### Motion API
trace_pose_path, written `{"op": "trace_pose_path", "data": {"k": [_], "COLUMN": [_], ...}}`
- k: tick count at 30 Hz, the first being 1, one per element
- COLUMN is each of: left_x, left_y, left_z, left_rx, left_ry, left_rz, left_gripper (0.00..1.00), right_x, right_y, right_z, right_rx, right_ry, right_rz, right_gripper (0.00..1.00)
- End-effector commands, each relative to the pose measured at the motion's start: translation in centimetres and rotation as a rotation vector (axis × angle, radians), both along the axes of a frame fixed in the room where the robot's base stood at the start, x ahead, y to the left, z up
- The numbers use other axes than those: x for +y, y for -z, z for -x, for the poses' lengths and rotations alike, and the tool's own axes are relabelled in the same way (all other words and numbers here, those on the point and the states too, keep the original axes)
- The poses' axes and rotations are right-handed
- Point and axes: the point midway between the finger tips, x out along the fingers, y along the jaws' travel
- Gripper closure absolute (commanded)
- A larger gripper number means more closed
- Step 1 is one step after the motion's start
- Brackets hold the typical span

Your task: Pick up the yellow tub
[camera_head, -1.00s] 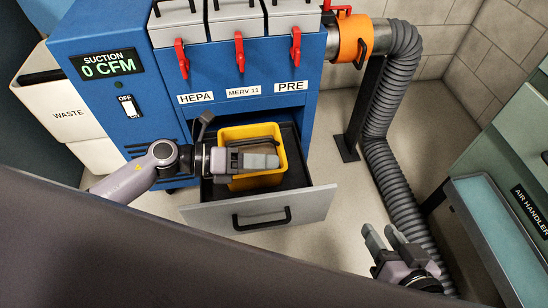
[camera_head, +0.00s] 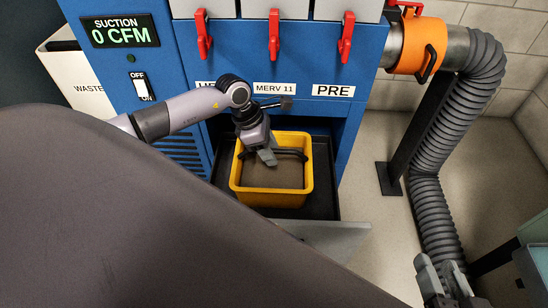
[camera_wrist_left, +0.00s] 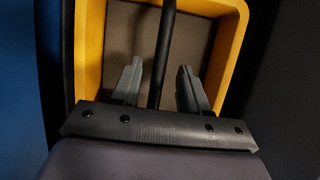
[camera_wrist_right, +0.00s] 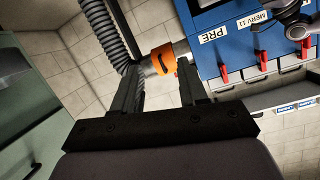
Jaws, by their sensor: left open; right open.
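The yellow tub (camera_head: 270,198) sits in the open drawer (camera_head: 325,220) under the blue suction unit. Its inside floor looks grey-brown, and a dark handle (camera_head: 292,152) crosses over its opening. My left gripper (camera_head: 267,157) points down over the tub and is open. In the left wrist view the handle (camera_wrist_left: 165,45) runs between the two spread fingers (camera_wrist_left: 158,85), with the tub's yellow rim (camera_wrist_left: 90,50) around them. I cannot tell whether the fingers touch the handle. My right gripper (camera_head: 438,272) is open and empty at the lower right, away from the tub.
The blue unit (camera_head: 180,70) with red latches (camera_head: 274,35) rises behind the drawer. A ribbed grey duct (camera_head: 428,190) with an orange collar (camera_head: 418,45) and a black post (camera_head: 415,130) stand to the right. A waste bin (camera_head: 80,75) is at left. Floor right of the drawer is clear.

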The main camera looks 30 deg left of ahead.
Motion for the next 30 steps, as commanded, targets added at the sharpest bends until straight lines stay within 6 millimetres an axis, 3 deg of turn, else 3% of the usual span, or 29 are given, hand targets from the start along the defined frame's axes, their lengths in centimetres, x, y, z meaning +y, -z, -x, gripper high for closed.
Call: {"op": "trace_pose_path", "data": {"k": [1, 6, 30], "left_x": [-0.4, -1.0, -1.1], "left_y": [1.2, 2.8, 3.4], "left_z": [-0.4, -0.8, -0.9], "left_rx": [0.0, -0.001, -0.001], "left_ry": [-0.001, 0.0, -0.001], "left_rz": [0.002, 0.002, 0.002], "left_gripper": [0.56, 0.56, 0.56], "right_x": [-0.3, -0.9, -1.0], "right_y": [0.6, 0.3, 0.5], "right_z": [0.1, 0.2, 0.2], "right_rx": [-0.018, -0.062, -0.071], "right_ry": [0.005, 0.015, 0.017], "right_rz": [0.016, 0.049, 0.057], "right_gripper": [0.57, 0.57, 0.57]}}
